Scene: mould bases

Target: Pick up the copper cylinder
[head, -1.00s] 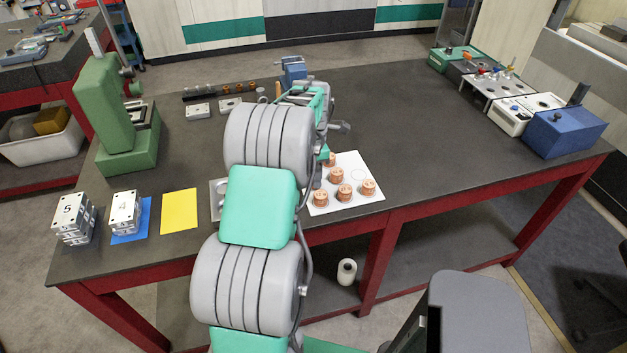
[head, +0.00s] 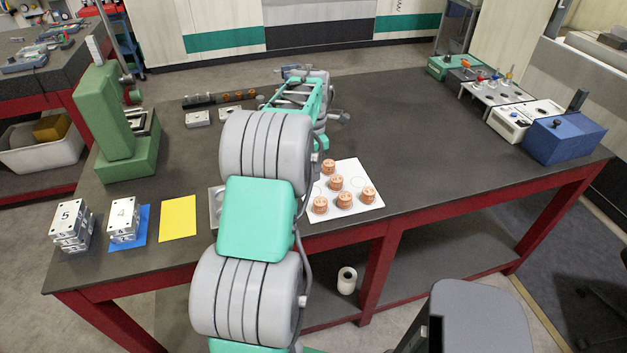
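Several copper cylinders stand upright on a white sheet (head: 362,205) at the front middle of the table, just right of my arm. One copper cylinder (head: 336,183) is in the middle of the group, and another copper cylinder (head: 328,167) is at the back, close to my arm. The others are a front left cylinder (head: 320,205), a front middle cylinder (head: 345,200) and a right cylinder (head: 368,196). The sheet has an empty printed circle near its back right. My gripper's fingers are hidden behind my arm, which reaches over the table beyond the sheet.
Numbered metal blocks (head: 123,220) stand at the front left, one stack on a blue sheet, beside a yellow sheet (head: 178,218). A green press (head: 112,125) stands at the left. Boxes, including a blue one (head: 563,138), line the right edge. The table's right middle is clear.

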